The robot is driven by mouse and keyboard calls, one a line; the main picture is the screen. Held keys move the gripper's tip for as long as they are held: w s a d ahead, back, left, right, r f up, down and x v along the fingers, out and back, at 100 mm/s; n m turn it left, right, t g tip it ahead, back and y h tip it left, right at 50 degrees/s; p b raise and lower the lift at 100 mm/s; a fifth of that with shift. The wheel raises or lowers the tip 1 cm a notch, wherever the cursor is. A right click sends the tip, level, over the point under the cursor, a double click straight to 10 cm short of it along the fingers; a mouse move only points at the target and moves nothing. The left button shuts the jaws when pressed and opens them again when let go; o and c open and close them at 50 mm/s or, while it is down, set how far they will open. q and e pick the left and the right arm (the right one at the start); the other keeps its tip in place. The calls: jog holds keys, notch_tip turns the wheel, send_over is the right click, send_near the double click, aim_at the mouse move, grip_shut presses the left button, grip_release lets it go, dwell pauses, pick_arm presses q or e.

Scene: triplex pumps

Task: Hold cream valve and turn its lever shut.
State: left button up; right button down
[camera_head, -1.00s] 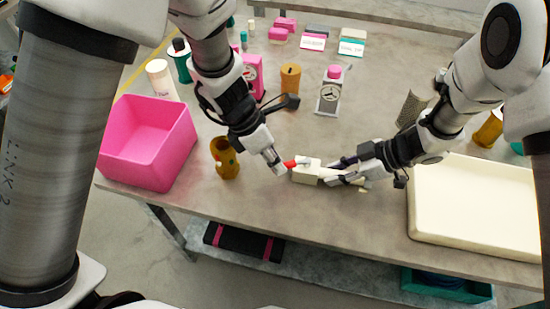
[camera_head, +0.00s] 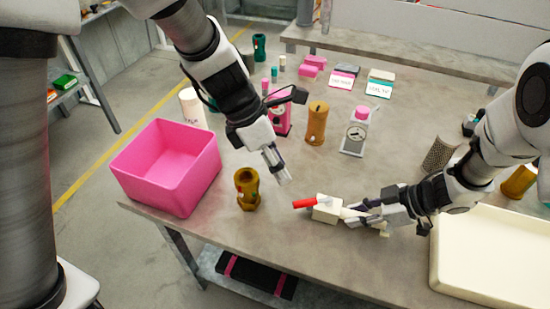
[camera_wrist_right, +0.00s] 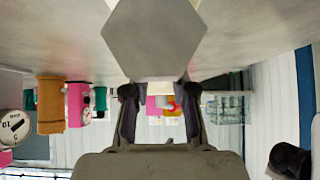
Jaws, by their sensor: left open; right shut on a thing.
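The cream valve (camera_head: 327,212) is a small block just above the table, with a red lever (camera_head: 305,203) pointing left from its top. My right gripper (camera_head: 352,215) is shut on the valve from the right and hides part of its right end. In the right wrist view the valve is a narrow cream strip (camera_wrist_right: 160,88) between the fingers, and a bit of the red lever (camera_wrist_right: 172,104) shows. My left gripper (camera_head: 284,179) is open and empty, above and left of the lever, apart from it.
An olive-brown valve body (camera_head: 246,190) stands left of my left gripper, near a pink bin (camera_head: 165,165). A cream tray (camera_head: 490,265) lies at the right. Pink, ochre and grey pump parts stand behind. The front middle of the table is clear.

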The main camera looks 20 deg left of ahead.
aim_at(312, 204)
pick_arm(q)
jog(key=shift+v, duration=0.9)
jog(key=shift+w+d, duration=0.1)
jog(key=shift+w, duration=0.1)
jog(key=c, duration=0.8)
jog(key=w+m, duration=0.1)
jog(key=w, duration=0.1)
jog(key=w+d+m+g, duration=0.1)
jog(key=w+m, duration=0.1)
jog(key=w+m+g+h, duration=0.1)
jog(key=w+m, duration=0.1)
jog(key=shift+d+f, duration=0.3)
jog(key=shift+f, duration=0.05)
grip_shut()
jog(key=w+a+f+m+g, duration=0.3)
jog(key=w+f+m+g, duration=0.4)
jog(key=m, duration=0.7)
jog(key=shift+y, duration=0.3)
jog(key=x, duration=0.8)
jog(key=shift+s+r, duration=0.2)
jog(key=shift+s+d+r, duration=0.1)
jog(key=shift+s+d, duration=0.5)
jog(key=shift+s, duration=0.3)
jog(key=shift+s+d+r, duration=0.1)
jog(key=shift+s+d, duration=0.45)
jog(key=shift+s, duration=0.4)
